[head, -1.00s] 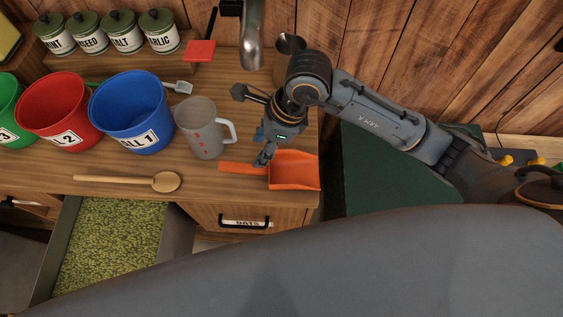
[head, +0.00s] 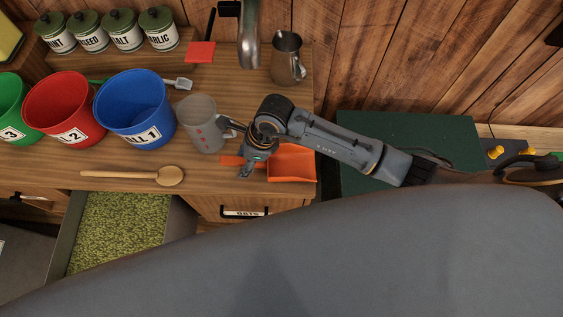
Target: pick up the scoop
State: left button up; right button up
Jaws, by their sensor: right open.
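The orange scoop (head: 293,165) lies on the wooden counter near its front right corner, its pan to the right and its handle (head: 231,160) pointing left. My right gripper (head: 246,173) is open, pointing down over the handle where it meets the pan. The wrist hides part of the scoop. I cannot tell whether the fingers touch the handle or straddle it. My left gripper is not in view.
A clear measuring jug (head: 202,125) stands just left of my right gripper. A wooden spoon (head: 135,175) lies near the front edge. Blue (head: 136,110) and red (head: 65,108) buckets stand left. A metal pitcher (head: 287,62) is behind. An open drawer of green feed (head: 117,232) is below.

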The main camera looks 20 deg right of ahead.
jog(key=shift+c, duration=0.2)
grip_shut()
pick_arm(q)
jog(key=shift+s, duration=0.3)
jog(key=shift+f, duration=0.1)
pick_arm(e)
jog(key=shift+r, duration=0.1)
